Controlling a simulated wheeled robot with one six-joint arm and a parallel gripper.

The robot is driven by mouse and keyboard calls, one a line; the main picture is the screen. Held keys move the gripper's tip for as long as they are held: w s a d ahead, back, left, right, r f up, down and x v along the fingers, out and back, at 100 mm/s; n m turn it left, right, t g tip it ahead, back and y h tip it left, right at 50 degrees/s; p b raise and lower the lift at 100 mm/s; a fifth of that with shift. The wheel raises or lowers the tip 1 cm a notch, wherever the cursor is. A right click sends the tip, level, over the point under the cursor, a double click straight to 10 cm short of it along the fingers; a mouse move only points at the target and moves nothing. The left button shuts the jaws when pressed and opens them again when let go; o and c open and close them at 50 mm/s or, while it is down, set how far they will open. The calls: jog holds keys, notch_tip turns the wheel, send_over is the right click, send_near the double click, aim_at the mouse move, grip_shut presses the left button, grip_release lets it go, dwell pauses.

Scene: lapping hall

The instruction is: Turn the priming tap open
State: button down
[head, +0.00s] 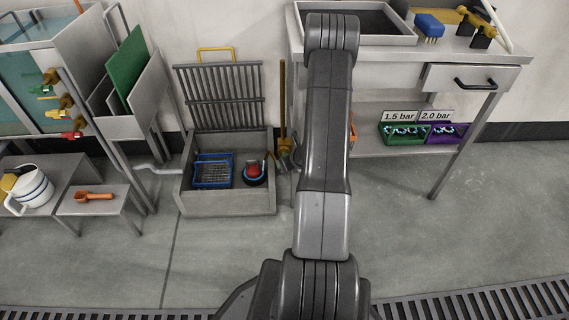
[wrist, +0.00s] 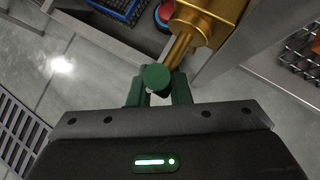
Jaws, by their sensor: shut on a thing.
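The priming tap shows in the wrist view as a brass stem (wrist: 180,48) that slants down from a larger brass body (wrist: 208,18) to a round green knob (wrist: 155,77). My gripper (wrist: 157,84) has green fingers, one on each side of the knob, and is shut on it. Part of the knob and the finger contact are hard to separate because both are green. In the head view a brass fitting (head: 285,146) stands at the right of the floor sink, below an upright yellow bar. My arm hides the gripper and the knob there.
The grey sink (head: 226,203) holds a blue basket (head: 212,172) and a red-and-blue round item (head: 255,172). A bench (head: 400,50) stands right of my arm, with green (head: 404,141) and purple (head: 443,140) bins below. Coloured taps (head: 66,102) line the tank at left. The front floor is clear.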

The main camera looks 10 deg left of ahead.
jog(key=c, duration=1.3)
grip_release()
jog(key=shift+c, duration=0.2)
jog(key=p+v, duration=0.3)
jog(key=v, duration=1)
jog(key=shift+d+r, duration=0.2)
jog(key=shift+r, duration=0.15)
jog(key=shift+s, duration=0.1)
jog(key=b+x, duration=0.3)
jog(key=x, duration=1.1)
jog(key=shift+s, duration=0.1)
